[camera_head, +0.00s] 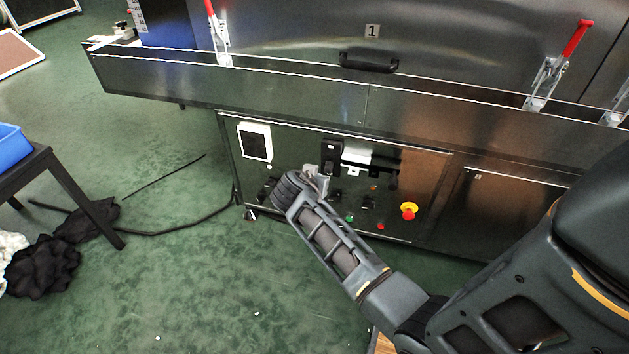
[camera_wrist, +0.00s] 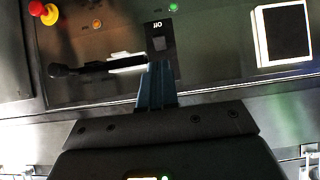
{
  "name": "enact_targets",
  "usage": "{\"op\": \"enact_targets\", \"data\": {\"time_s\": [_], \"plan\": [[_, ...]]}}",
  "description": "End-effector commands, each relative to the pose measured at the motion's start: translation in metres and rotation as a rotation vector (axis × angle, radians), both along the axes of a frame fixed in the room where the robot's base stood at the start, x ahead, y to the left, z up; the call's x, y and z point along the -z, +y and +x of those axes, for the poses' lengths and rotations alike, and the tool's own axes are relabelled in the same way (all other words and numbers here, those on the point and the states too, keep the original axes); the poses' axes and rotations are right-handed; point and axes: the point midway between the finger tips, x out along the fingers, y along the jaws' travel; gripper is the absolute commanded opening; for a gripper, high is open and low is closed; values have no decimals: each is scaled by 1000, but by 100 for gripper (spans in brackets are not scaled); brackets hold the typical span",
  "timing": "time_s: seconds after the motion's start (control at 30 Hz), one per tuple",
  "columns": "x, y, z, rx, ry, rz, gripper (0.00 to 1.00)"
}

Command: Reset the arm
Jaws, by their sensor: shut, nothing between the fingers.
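My arm reaches from the lower right of the head view toward the dryer's control panel (camera_head: 300,150). My gripper (camera_head: 325,172) is in front of the panel, just below a black switch box (camera_head: 332,153). In the wrist view my gripper (camera_wrist: 157,68) points at the panel, which appears upside down. Its fingers are together and hold nothing. The fingertips overlap the area beside a black lever handle (camera_wrist: 95,68) and a switch marked OFF (camera_wrist: 158,40). I cannot tell whether they touch the panel.
A red emergency stop (camera_head: 409,211) and a white-framed display (camera_head: 255,141) are on the panel. Red-handled clamps (camera_head: 575,40) and a black handle (camera_head: 368,63) are above. A dark table with a blue bin (camera_head: 12,148) stands left. Cables (camera_head: 190,229) and dark cloth lie on the green floor.

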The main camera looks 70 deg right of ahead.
Motion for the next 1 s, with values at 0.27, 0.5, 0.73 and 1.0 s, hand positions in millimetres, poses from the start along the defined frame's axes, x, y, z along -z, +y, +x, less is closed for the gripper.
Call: {"op": "enact_targets", "data": {"time_s": [0.27,0.5,0.73,1.0], "plan": [[0,0,0,0,0,0,0],[0,0,0,-1,-1,0,0],[19,43,-5,-148,13,27,0],[39,162,-34,-573,11,59,0]]}}
